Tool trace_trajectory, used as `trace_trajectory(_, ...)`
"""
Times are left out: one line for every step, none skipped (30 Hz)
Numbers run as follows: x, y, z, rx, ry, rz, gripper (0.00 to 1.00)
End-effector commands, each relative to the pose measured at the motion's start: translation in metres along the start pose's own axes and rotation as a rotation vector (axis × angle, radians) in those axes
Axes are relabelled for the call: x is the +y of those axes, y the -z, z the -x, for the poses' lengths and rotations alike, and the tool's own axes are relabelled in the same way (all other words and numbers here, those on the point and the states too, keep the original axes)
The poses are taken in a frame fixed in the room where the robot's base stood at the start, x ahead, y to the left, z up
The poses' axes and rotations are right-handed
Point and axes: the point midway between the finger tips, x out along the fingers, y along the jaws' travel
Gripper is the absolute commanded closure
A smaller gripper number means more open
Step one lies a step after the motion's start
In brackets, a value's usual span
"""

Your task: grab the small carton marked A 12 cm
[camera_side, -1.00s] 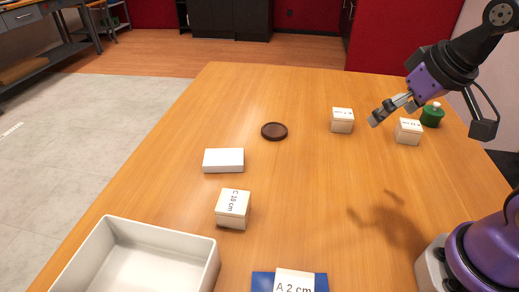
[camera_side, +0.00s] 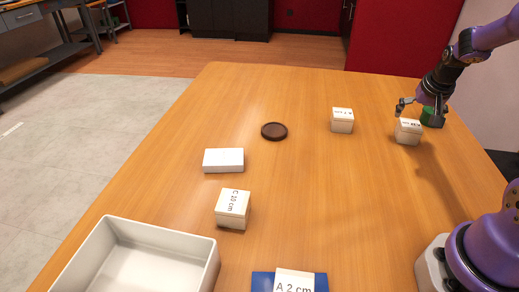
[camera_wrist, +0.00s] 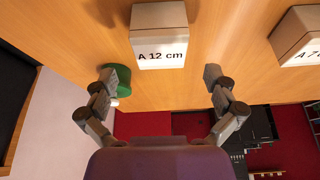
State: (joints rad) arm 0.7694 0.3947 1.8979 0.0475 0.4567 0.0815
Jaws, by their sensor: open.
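The small white carton marked A 12 cm (camera_wrist: 160,40) is at the top middle of the wrist view, its label facing my camera. In the side view this carton (camera_side: 408,134) stands at the right part of the table, its label too small to read clearly. My gripper (camera_side: 418,106) is just above and behind it, and the arm hides part of the space there. In the wrist view my gripper (camera_wrist: 163,78) is open and empty, its two fingers spread wider than the carton, which lies ahead of the gap between them.
A green container (camera_side: 432,117) stands close behind the carton. Another small carton (camera_side: 342,120) is to its left. Further off are a brown round dish (camera_side: 274,131), a white box (camera_side: 223,160), the C 10 cm carton (camera_side: 233,206), a white tray (camera_side: 208,262) and the A 2 cm carton (camera_side: 294,281).

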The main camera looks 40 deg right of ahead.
Motion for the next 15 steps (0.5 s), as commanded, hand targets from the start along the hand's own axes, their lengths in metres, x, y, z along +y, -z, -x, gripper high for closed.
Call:
trace_trajectory(0.0, -0.002, -0.007, -0.005, 0.0, 0.0, 0.0)
trace_trajectory(0.0, -0.002, -0.012, -0.004, 0.0, 0.0, 0.0)
trace_trajectory(0.0, -0.004, -0.019, -0.006, 0.0, 0.0, 0.0)
trace_trajectory(0.0, -0.004, -0.024, -0.006, 0.0, 0.0, 0.0)
trace_trajectory(0.0, -0.005, -0.029, -0.007, 0.0, 0.0, 0.0)
trace_trajectory(0.0, -0.005, -0.035, -0.005, 0.0, 0.0, 0.0)
trace_trajectory(0.0, -0.004, -0.038, -0.004, 0.0, 0.0, 0.0)
trace_trajectory(0.0, -0.004, -0.042, -0.004, 0.0, 0.0, 0.0)
trace_trajectory(-0.001, -0.004, -0.045, -0.003, 0.0, 0.0, 0.0)
trace_trajectory(-0.001, -0.004, -0.046, -0.003, 0.0, 0.0, 0.0)
trace_trajectory(-0.001, -0.004, -0.048, -0.002, 0.0, 0.0, 0.0)
trace_trajectory(-0.001, -0.004, -0.048, -0.001, 0.0, 0.0, 0.0)
trace_trajectory(-0.001, -0.004, -0.048, -0.001, 0.0, 0.0, 0.0)
trace_trajectory(-0.001, -0.004, -0.048, -0.001, 0.0, 0.0, 0.0)
trace_trajectory(-0.001, -0.004, -0.048, -0.001, 0.0, 0.0, 0.0)
